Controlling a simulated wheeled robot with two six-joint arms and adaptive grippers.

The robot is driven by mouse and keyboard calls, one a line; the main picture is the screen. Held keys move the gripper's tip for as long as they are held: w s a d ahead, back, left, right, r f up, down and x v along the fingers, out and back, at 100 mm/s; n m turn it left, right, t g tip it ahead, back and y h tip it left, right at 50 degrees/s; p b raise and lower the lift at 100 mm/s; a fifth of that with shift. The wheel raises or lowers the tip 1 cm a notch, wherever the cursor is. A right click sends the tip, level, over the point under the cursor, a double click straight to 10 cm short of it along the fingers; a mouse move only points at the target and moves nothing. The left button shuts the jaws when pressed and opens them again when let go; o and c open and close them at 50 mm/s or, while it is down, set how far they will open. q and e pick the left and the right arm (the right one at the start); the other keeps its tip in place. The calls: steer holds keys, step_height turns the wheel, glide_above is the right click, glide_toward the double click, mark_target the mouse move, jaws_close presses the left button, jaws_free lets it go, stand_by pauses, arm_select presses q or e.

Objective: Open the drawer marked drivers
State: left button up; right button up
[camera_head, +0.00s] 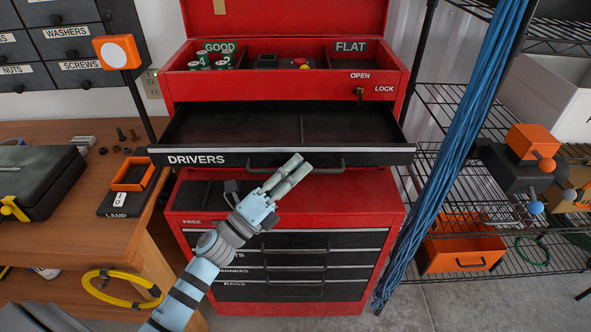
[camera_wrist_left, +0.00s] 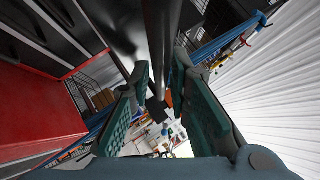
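The drawer marked drivers (camera_head: 375,157) is pulled out from the red tool cabinet. Its dark inside shows a divider and looks empty. Its black bar handle (camera_head: 330,170) runs along the middle of its front. My left gripper (camera_head: 294,168) reaches up from below, with its fingertips at the handle. In the left wrist view the dark handle bar (camera_wrist_left: 160,45) passes between the two finger pads of the left gripper (camera_wrist_left: 162,75) and fills the gap near the tips, so it looks shut on the handle. My right gripper is in neither view.
More drawers (camera_head: 310,264) lie below. A wooden bench (camera_head: 60,240) stands left, blue cables (camera_head: 455,150) and a wire shelf (camera_head: 520,255) right.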

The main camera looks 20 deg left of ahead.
arm_select(q)
steer(key=v, duration=1.2)
